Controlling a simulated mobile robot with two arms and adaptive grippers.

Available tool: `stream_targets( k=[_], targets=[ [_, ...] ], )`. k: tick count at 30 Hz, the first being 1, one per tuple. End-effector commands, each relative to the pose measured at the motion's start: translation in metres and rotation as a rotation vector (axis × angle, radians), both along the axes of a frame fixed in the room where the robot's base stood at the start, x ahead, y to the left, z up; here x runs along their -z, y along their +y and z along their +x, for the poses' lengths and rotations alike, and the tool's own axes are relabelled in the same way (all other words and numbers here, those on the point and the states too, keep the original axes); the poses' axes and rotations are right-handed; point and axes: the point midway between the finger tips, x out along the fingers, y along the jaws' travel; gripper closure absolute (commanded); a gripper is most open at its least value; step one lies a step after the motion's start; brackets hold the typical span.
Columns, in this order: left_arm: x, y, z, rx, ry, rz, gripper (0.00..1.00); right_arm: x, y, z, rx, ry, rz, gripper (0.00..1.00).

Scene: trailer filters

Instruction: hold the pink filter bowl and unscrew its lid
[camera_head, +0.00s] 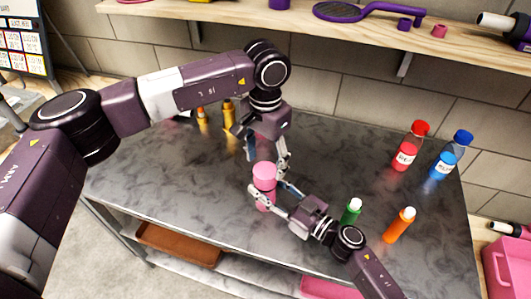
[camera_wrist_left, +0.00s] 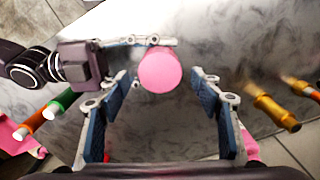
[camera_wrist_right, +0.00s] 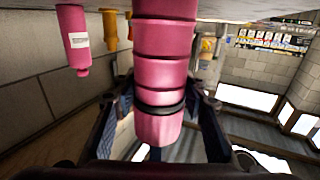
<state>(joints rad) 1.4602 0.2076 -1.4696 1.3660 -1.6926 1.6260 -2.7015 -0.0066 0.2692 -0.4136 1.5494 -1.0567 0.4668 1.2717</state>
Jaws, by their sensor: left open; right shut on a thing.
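The pink filter stands upright on the grey marbled table in the head view, with its round pink lid (camera_head: 264,169) on top and the bowl (camera_head: 265,190) below. My right gripper (camera_head: 267,192) is shut on the bowl from the lower right. In the right wrist view, the ribbed bowl (camera_wrist_right: 165,38) and the lid (camera_wrist_right: 158,128), with a dark ring between them, appear upside down. My left gripper (camera_head: 270,157) is open above the filter, pointing down. In the left wrist view, the lid's top (camera_wrist_left: 160,70) shows between its spread fingers, slightly beyond their tips.
A green bottle (camera_head: 351,211) and an orange bottle (camera_head: 398,226) stand right of the filter. A red bottle (camera_head: 409,147) and a blue bottle (camera_head: 450,156) stand farther back. Yellow fittings (camera_head: 228,112) stand behind my left gripper. A wooden shelf (camera_head: 340,33) runs along the wall.

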Motion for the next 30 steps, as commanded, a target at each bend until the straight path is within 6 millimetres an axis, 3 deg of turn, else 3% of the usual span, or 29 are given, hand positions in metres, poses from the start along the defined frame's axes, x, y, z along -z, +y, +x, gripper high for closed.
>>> stream_targets(
  k=[9, 21, 30],
  targets=[
    [0.045, 0.000, 0.000, -0.002, 0.001, 0.000, 0.41, -0.001, 0.000, 0.000, 0.000, -0.001, 0.001, 1.00],
    [0.055, 0.000, 0.000, -0.003, 0.000, 0.000, 0.41, -0.001, 0.000, 0.000, 0.000, -0.001, 0.001, 1.00],
    [0.055, 0.000, 0.000, -0.003, 0.000, 0.000, 0.72, -0.001, 0.000, 0.000, 0.000, -0.001, 0.001, 1.00]
  ],
)
